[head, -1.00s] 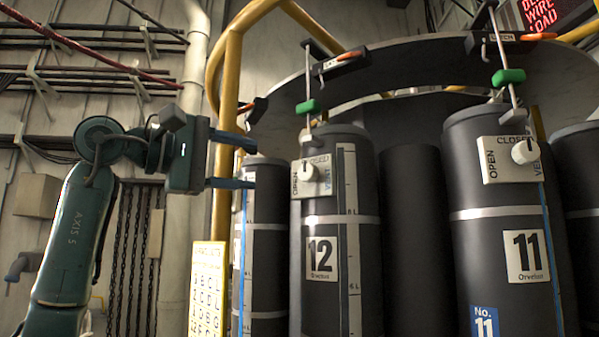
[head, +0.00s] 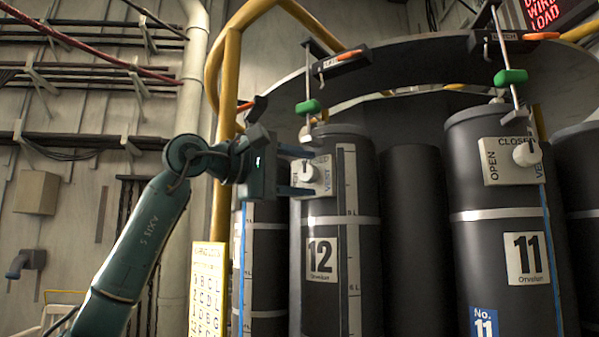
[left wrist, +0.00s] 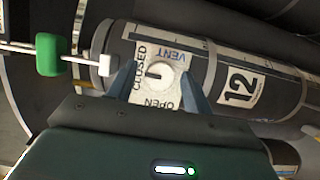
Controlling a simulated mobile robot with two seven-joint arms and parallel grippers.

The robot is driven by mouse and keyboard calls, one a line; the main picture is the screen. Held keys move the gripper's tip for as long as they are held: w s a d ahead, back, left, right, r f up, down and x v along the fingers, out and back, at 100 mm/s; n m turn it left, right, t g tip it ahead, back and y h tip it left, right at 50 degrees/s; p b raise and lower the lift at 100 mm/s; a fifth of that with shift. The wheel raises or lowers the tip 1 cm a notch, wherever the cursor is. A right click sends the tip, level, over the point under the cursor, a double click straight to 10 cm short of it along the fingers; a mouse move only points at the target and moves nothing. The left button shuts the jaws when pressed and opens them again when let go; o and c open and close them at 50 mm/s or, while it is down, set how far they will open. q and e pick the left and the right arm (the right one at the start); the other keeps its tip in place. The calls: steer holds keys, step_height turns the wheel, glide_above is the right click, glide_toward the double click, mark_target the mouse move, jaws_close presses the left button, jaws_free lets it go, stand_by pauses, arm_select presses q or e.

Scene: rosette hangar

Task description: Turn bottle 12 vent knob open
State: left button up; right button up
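Bottle 12 (head: 322,225) is a dark grey cylinder with a white "12" label. Near its top is a white plate (head: 322,186) marked OPEN, CLOSED and VENT, carrying the round white vent knob (head: 308,173). In the left wrist view the knob (left wrist: 160,79) shows a dark mark on the side toward CLOSED. My left gripper (head: 301,172) is open in front of the plate. In the left wrist view its fingers (left wrist: 158,88) stand apart on either side of the knob, with visible gaps to it. The gripper partly hides the plate in the head view. My right gripper is not in view.
Bottle 11 (head: 500,235), with its own knob (head: 526,153), stands to the right. A green handle (head: 308,108) hangs on a rod above bottle 12. A yellow post (head: 222,190) and a letter chart (head: 207,290) stand close to my left arm.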

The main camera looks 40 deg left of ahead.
arm_select(q)
steer(key=c, duration=0.9)
